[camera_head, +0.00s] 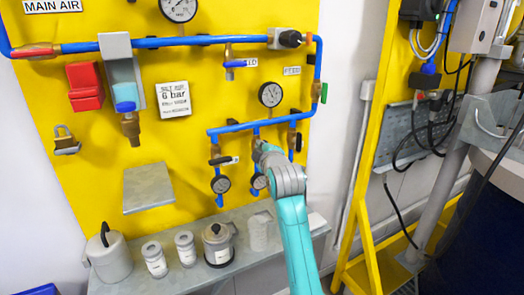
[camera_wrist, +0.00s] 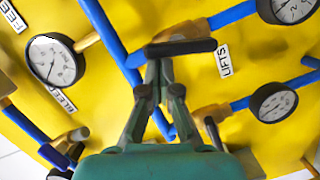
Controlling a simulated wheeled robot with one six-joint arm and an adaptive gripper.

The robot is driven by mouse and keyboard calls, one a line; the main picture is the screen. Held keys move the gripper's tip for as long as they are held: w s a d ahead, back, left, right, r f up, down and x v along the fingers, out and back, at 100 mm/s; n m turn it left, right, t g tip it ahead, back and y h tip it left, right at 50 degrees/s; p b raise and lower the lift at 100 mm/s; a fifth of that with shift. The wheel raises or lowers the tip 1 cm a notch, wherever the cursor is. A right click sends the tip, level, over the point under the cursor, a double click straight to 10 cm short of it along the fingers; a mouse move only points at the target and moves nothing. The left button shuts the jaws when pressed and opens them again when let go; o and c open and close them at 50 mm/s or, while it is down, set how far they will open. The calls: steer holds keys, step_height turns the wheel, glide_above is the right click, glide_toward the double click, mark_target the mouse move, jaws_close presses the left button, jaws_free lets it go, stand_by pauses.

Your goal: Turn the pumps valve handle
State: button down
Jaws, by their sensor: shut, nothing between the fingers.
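My gripper (camera_head: 262,153) is shut and empty at the middle of three branch valves on the blue manifold. In the wrist view its fingertips (camera_wrist: 161,68) meet at the black valve handle (camera_wrist: 182,47); I cannot tell whether they touch it. This handle lies roughly in line with its branch pipe. In the head view my gripper hides most of it. The left branch has a black handle (camera_head: 222,160), lying across its pipe. A LIFTS label (camera_wrist: 223,65) stands near the middle handle. No PUMPS label is readable.
Small gauges (camera_head: 220,184) hang on the branches, and a larger gauge (camera_head: 270,94) sits above the manifold. Canisters (camera_head: 217,244) stand on the grey shelf (camera_head: 120,285) below. A yellow post (camera_head: 367,130) rises to the right.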

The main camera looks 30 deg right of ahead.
steer(key=d+m+y, duration=0.1)
steer(key=m, duration=0.2)
steer(key=d+m+y, duration=0.1)
steer(key=m, duration=0.2)
steer(key=d+m+g+y, duration=0.1)
steer(key=m, duration=0.2)
steer(key=shift+d+f+m+y, duration=0.2)
steer(key=shift+d+m+y, duration=0.1)
steer(key=shift+m, duration=0.1)
steer(key=shift+d, duration=0.1)
stand_by(0.4)
stand_by(0.4)
steer(key=s+r, duration=0.6)
steer(key=s, duration=0.3)
steer(key=shift+s+a+r, duration=0.2)
steer(key=shift+s, duration=0.15)
steer(key=shift+f, duration=0.15)
